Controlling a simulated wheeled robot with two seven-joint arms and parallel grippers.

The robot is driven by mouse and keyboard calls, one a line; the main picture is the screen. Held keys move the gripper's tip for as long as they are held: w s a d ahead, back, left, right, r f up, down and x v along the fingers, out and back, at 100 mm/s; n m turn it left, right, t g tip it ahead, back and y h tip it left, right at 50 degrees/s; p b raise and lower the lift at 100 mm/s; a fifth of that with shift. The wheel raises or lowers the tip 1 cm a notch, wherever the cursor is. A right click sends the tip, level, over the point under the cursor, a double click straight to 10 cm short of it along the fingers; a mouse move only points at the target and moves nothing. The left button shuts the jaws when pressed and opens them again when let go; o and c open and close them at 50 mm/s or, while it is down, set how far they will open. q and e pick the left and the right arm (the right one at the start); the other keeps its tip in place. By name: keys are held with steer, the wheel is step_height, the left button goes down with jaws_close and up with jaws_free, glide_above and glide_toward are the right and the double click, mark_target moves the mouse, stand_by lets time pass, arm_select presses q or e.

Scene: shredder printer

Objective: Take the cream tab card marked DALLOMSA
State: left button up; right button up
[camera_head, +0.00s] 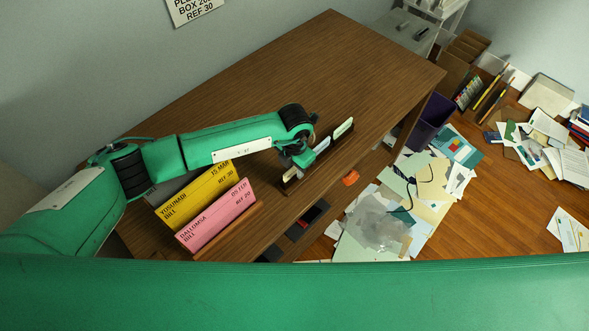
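My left arm reaches in from the left over the wooden desk, and its gripper (296,160) points down at a small wooden card holder (288,188). The holder carries several upright tab cards in a row. A pale cream-green card (343,129) stands at its far end and a pale blue card (322,146) stands nearer the gripper. A cream card edge (290,174) shows just below the fingers. The writing on these tabs is too small to read. The gripper hides part of the row, and whether its fingers are closed is unclear. My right gripper is out of view.
The far part of the desk top (330,55) is bare. Loose papers (430,185) litter the floor at right, near a purple bin (433,115).

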arm_select(q)
jaws_close()
steer(key=shift+r, duration=0.1)
step_height(320, 180, up, 20)
steer(key=b, duration=0.4)
stand_by(0.7)
